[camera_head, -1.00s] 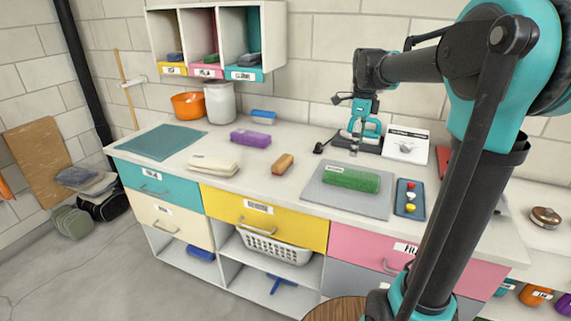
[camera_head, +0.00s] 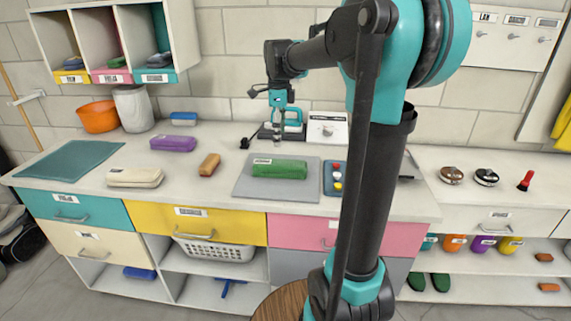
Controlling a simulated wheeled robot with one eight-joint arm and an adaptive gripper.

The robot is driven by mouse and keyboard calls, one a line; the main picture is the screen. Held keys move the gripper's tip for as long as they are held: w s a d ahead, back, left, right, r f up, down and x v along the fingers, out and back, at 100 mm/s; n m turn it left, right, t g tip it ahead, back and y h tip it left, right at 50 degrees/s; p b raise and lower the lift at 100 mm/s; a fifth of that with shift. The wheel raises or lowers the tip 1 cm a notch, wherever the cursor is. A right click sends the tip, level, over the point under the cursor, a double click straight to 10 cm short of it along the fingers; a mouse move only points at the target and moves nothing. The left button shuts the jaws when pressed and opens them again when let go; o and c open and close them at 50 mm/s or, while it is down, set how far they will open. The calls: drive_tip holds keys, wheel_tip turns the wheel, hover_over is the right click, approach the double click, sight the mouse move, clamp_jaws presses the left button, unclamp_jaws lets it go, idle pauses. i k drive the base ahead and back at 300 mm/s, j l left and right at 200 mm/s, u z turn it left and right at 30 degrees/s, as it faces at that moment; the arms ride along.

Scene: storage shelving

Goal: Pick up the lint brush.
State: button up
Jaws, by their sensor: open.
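I cannot tell for sure which thing is the lint brush. A small red item with a dark end (camera_head: 526,180) stands on the right-hand counter and looks brush-like. A small orange-brown block (camera_head: 208,165) lies on the main counter, and a blue T-shaped tool (camera_head: 227,288) is in the open shelf below. My gripper (camera_head: 278,112) is open and points down above the back of the main counter. It overlaps a teal and black device, so its fingertips are hard to make out. It is far from the red item and seems to hold nothing.
The main counter (camera_head: 85,187) carries a green block (camera_head: 279,168) on a grey mat, a purple block (camera_head: 173,143) and a cream bundle (camera_head: 135,177). Two round tins (camera_head: 452,174) (camera_head: 486,177) stand left of the red item. My arm hides part of the counter.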

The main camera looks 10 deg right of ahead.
sight(212, 163)
drive_tip(key=i+j, duration=0.1)
drive_tip(key=j, duration=0.3)
drive_tip(key=i+j, duration=0.1)
drive_tip(key=j, duration=0.3)
drive_tip(key=i+j, duration=0.1)
drive_tip(key=j, duration=0.3)
